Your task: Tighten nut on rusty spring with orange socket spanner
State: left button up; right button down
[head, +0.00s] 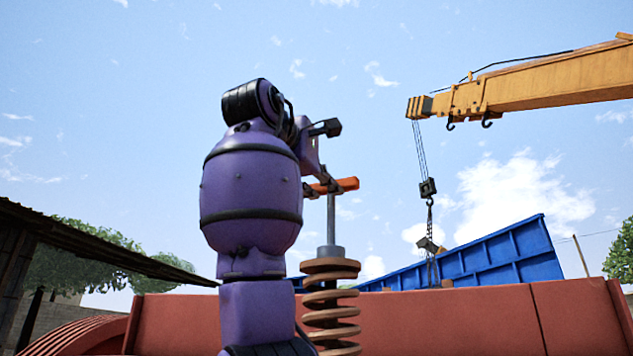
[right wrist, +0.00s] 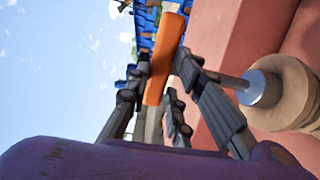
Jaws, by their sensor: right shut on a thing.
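The orange socket spanner (head: 348,184) has an orange crossbar handle lying roughly level and a thin grey shaft running straight down. Its grey socket (head: 330,252) sits at the top of the rusty coil spring (head: 331,312). No separate nut can be made out; the socket seems to cover it. My right gripper (head: 319,187) is shut on the crossbar. In the right wrist view the crossbar (right wrist: 166,50) passes between the fingers, and the shaft leads right to the socket (right wrist: 264,88) on the spring (right wrist: 298,95). My left gripper is not in view.
A red-brown crusher wall (head: 450,322) stands around and behind the spring. A yellow crane boom (head: 540,85) with a hanging hook (head: 428,188) is at upper right. A blue container (head: 490,258) lies behind. Open sky surrounds the spanner handle.

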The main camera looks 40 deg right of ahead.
jog(key=shift+s+d+m+g+h, duration=0.15)
jog(key=shift+m+g+h, duration=0.2)
jog(key=shift+m+g, duration=0.85)
jog(key=shift+s+d+m+g+h, duration=0.2)
jog(key=shift+m+g, duration=0.45)
jog(key=shift+g, duration=1.1)
jog(key=shift+d+m+g+h, duration=0.15)
jog(key=shift+m+g+h, duration=0.3)
jog(key=shift+m+g, duration=0.75)
jog(key=shift+f+n+t, duration=0.1)
jog(key=shift+n+t, duration=0.15)
jog(key=shift+n, duration=0.3)
jog(key=c, duration=1.8)
grip_release()
jog(key=o, duration=0.4)
jog(key=shift+s+d, duration=0.15)
jog(key=shift+s, duration=0.35)
jog(key=shift+o, duration=0.2)
jog(key=a, duration=1.2)
